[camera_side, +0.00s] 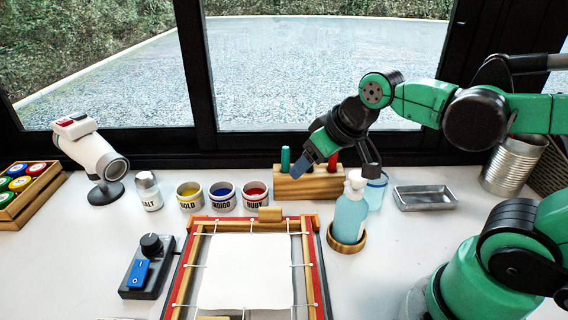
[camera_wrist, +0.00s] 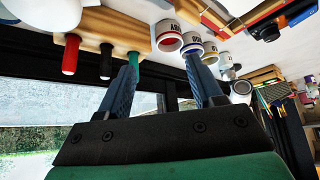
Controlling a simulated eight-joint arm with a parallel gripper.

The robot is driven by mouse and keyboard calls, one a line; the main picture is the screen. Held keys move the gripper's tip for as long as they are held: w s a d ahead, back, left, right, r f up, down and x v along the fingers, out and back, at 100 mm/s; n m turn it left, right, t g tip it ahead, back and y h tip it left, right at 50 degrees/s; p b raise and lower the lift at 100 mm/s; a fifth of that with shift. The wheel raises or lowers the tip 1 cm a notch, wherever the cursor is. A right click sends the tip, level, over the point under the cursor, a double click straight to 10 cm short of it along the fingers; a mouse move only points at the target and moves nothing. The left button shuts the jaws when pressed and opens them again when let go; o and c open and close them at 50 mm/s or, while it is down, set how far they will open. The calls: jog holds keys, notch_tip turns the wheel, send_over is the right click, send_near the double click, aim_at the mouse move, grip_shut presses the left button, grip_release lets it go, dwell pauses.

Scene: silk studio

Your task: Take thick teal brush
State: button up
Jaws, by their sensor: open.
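The teal brush (camera_side: 285,159) stands upright in a wooden block (camera_side: 296,188) at the back of the table, its handle end up. In the wrist view the teal brush (camera_wrist: 133,60) shows just beyond the tip of my left-hand finger, partly hidden by it. My gripper (camera_side: 309,157) is above the block, with its blue fingers pointing down and left, to the right of the teal brush in the side view. In the wrist view my gripper (camera_wrist: 161,66) is open, with nothing seen between its fingers.
A red brush (camera_side: 333,161) and a black brush (camera_wrist: 106,62) share the block. Gold, indigo (camera_side: 223,195) and ruby (camera_side: 254,195) pots stand left of it. A pump bottle (camera_side: 351,217) and a glass jar (camera_side: 375,190) stand close in front and right. A window frame is behind.

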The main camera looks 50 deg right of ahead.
aim_at(286, 157)
jog(key=w+d, duration=0.2)
jog(key=w, duration=0.1)
jog(key=w+d+f+g, duration=0.1)
jog(key=w+d, duration=0.1)
jog(key=w, duration=0.1)
jog(key=w+d+f+g, duration=0.1)
jog(key=w+d, duration=0.1)
jog(key=w, duration=0.1)
jog(key=shift+x, duration=2.8)
jog(key=shift+a, duration=0.1)
grip_shut()
